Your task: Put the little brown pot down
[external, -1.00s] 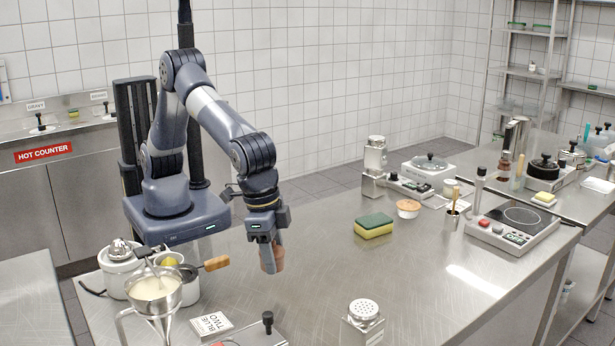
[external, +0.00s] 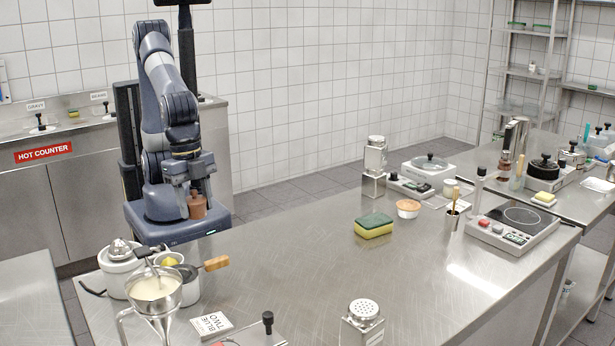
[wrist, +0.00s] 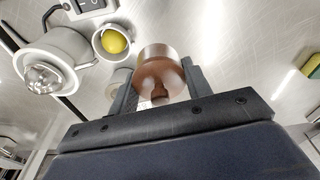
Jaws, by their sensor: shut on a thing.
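The little brown pot (external: 197,206) is a small brown vessel with a knob on top. My gripper (external: 197,192) is shut on it and holds it upright, close in over my base at the table's back left edge. In the wrist view the pot (wrist: 160,76) sits between the two fingers of my gripper (wrist: 152,88), with its knob toward the palm. The pot's underside is hidden, and I cannot tell its exact height.
The steel table (external: 290,270) is bare in its middle. At its left stand a white juicer (external: 120,256), a cup with a lemon (external: 170,260) and a funnel on a stand (external: 155,292). A sponge (external: 374,226) and a shaker (external: 362,320) stand to the right.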

